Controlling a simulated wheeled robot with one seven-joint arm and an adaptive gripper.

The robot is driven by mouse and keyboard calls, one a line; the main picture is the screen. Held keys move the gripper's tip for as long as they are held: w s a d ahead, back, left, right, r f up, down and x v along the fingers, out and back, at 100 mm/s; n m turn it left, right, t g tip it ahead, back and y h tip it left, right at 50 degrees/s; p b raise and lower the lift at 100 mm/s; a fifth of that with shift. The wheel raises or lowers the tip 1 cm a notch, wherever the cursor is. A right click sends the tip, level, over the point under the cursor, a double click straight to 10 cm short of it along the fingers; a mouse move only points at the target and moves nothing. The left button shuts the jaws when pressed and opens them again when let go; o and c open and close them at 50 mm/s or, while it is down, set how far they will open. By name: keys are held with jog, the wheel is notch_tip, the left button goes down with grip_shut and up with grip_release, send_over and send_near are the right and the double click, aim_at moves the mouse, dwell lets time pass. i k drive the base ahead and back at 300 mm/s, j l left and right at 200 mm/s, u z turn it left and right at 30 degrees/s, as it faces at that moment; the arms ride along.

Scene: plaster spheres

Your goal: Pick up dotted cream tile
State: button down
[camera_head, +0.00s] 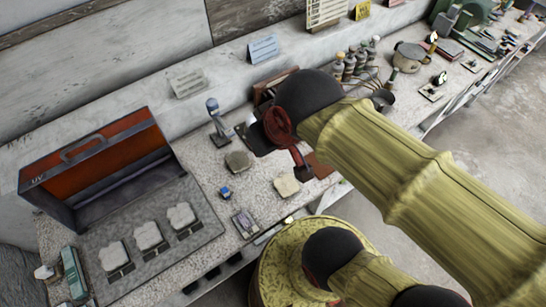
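A cream tile (286,186) with an irregular outline lies on the speckled worktop (215,178), below the end of my arm in the picture. Dots on it are too small to make out. A second, greyer tile (238,161) lies to its upper left. My gripper (300,170) is at the end of my arm, just above and right of the cream tile in the picture. It appears apart from the tile, though its height is hard to judge. My wrist hides most of the gripper, so its opening does not show.
An open orange-lined box (105,160) stands at left, behind a grey board (160,257) with several pale pieces. A small blue item (225,192) and a grey flat device (244,223) lie left of the cream tile. A microscope-like stand (217,125) and bottles (350,65) stand farther back.

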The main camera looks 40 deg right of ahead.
aim_at(237, 162)
jog(key=j+z, duration=0.25)
jog(key=j, duration=1.15)
